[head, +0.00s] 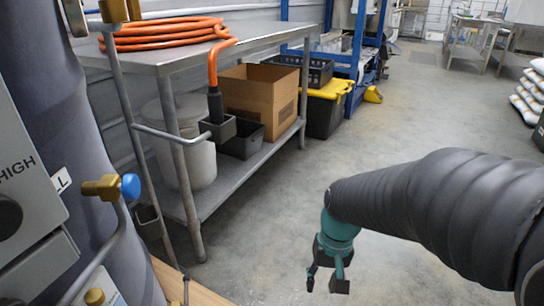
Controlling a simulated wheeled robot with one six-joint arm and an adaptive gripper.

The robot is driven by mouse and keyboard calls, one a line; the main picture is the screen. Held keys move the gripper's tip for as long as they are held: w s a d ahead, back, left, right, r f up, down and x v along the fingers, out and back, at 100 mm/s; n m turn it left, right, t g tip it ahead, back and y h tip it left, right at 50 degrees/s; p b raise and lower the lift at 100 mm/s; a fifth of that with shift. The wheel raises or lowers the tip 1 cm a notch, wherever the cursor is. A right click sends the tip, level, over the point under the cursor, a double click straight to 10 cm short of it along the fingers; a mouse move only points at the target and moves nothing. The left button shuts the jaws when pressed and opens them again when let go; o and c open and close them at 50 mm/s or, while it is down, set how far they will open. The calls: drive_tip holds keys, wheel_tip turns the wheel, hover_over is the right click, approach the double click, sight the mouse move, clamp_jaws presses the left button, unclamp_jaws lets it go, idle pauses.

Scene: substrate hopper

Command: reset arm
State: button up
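My arm (430,205) reaches in from the right edge of the head view, in a dark ribbed sleeve. My gripper (326,284) hangs from its teal wrist (337,230) and points down over bare concrete floor. Its two dark fingers are apart, with nothing visible between them. It touches nothing that I can see.
A steel table (185,58) at left bears a coiled orange hose (160,35). Its lower shelf holds a white bucket (190,150) and cardboard box (255,100). A grey control box (25,170) and blue-knobbed valve (130,187) stand near left. The middle floor (400,120) is clear.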

drive_tip(key=s+d+r+t+p, duration=0.1)
drive_tip(key=s+d+r+t, duration=0.1)
drive_tip(key=r, duration=0.5)
drive_tip(key=s+d+r+t+h+p, duration=0.1)
drive_tip(key=s+r+t, duration=0.3)
drive_tip(key=r, duration=0.4)
drive_tip(key=shift+s+d+r, duration=0.25)
drive_tip(key=shift+s+d, duration=0.3)
drive_tip(key=shift+d, duration=0.35)
drive_tip(key=shift+d, duration=0.15)
